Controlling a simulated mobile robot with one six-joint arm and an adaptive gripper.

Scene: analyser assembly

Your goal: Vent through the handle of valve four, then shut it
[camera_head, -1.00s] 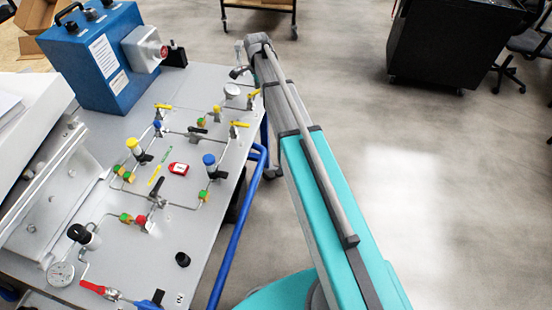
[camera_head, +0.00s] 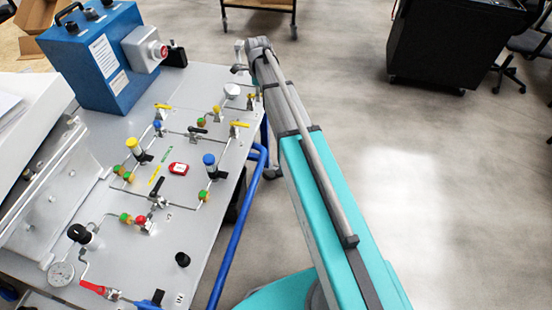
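The grey panel table (camera_head: 215,85) carries thin tubing and several small valves. I cannot read which one is valve four. Yellow handles show on the valves at the back left (camera_head: 163,106), the back middle (camera_head: 217,110), the back right (camera_head: 252,97) and the right side (camera_head: 238,124). Black handles show at the middle (camera_head: 197,130) and lower middle (camera_head: 158,187). My gripper (camera_head: 240,68), at the far end of my arm, is small beside the panel's back right corner, above the back right yellow handle. Its fingers are too small and hidden to judge.
A blue box (camera_head: 92,60) stands at the back left. A gauge (camera_head: 61,273) and a red handle (camera_head: 92,287) sit at the front left. A blue rail (camera_head: 236,235) runs along the right edge.

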